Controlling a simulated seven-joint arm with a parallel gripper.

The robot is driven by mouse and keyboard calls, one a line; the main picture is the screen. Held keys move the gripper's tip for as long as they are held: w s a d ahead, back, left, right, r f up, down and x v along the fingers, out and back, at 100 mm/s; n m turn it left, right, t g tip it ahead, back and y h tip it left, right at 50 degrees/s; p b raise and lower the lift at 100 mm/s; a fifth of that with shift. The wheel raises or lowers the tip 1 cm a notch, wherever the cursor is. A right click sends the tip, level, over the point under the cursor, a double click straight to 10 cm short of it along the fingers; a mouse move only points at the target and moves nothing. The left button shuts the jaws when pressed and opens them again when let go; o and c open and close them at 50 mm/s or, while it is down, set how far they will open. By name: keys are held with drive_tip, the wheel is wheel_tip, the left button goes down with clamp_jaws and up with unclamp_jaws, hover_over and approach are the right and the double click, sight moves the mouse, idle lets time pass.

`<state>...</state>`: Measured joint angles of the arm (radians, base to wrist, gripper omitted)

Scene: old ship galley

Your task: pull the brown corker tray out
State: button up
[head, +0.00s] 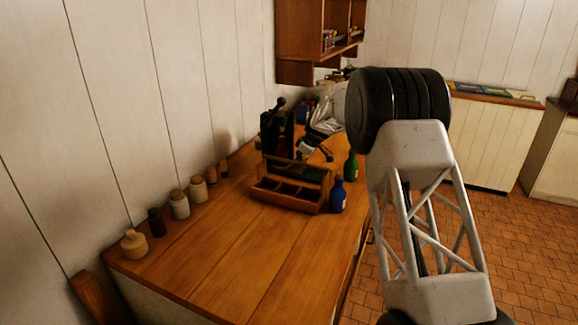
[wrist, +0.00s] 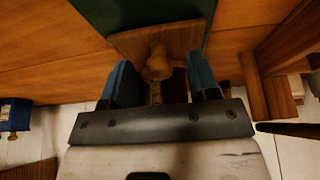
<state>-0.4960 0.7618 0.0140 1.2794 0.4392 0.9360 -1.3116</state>
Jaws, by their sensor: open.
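In the wrist view, a brown wooden panel with a round wooden knob (wrist: 158,64) lies under a dark green body (wrist: 140,14); I take this panel as the corker tray (wrist: 128,42). My gripper (wrist: 162,78) is open, its two blue fingers on either side of the knob. I cannot tell whether they touch it. In the head view, the dark green corker (head: 268,128) stands on the counter behind a wooden compartment box (head: 290,203), which hides its lower part. My arm reaches over from the right; the gripper there is small and partly hidden.
The wooden counter (head: 225,250) is clear at the front. Several jars (head: 180,205) line the wall at left. A blue bottle (head: 338,195) and a green bottle (head: 350,165) stand right of the box. A wall shelf (head: 297,72) hangs above at the back.

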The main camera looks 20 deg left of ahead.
drive_tip(key=c, duration=0.9)
drive_tip(key=shift+d, duration=5.4)
drive_tip(key=o, duration=0.9)
drive_tip(key=shift+r, duration=0.1)
